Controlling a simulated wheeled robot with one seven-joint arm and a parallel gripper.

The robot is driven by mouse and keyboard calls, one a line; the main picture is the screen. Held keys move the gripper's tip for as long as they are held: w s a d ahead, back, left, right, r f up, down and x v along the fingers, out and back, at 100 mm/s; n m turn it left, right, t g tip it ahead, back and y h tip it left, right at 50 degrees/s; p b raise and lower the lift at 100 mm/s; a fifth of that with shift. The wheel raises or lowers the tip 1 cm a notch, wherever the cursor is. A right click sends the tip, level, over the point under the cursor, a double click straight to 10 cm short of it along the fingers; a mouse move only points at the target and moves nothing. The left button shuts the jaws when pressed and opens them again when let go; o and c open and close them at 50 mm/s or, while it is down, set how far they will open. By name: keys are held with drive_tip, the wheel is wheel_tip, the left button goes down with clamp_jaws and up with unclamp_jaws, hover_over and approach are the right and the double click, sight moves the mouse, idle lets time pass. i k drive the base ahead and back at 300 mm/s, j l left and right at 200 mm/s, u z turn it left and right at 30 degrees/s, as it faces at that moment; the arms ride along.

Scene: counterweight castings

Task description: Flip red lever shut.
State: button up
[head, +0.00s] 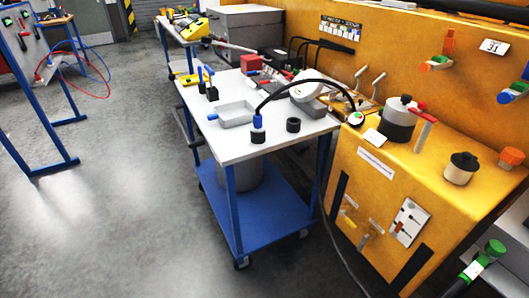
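A red lever (422,113) shows at the right, over the top of the yellow cabinet (350,205). It lies slanted across the upper end of a pale upright post (422,133), beside a dark and grey round canister (399,118). Whether this lever stands open or shut cannot be told from this view. A smaller orange-red switch (402,228) sits on a white plate on the cabinet's front. My gripper is not in view.
A white-topped blue cart (215,120) with a grey tray, blue-tipped parts and a black cable stands left of the cabinet. A black-lidded pot (460,168) and a green knob (495,248) are at right.

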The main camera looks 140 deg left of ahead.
sight(266, 82)
drive_tip(key=j+u, duration=0.1)
drive_tip(key=u, duration=4.9)
drive_tip(key=i+l+z, duration=0.1)
drive_tip(key=i+l, duration=0.25)
drive_tip(key=i, duration=0.15)
drive_tip(key=i+l, duration=0.3)
drive_tip(key=i, duration=0.25)
drive_tip(key=i+l+z, duration=0.15)
drive_tip(key=i+l, duration=0.15)
drive_tip(key=i, duration=0.2)
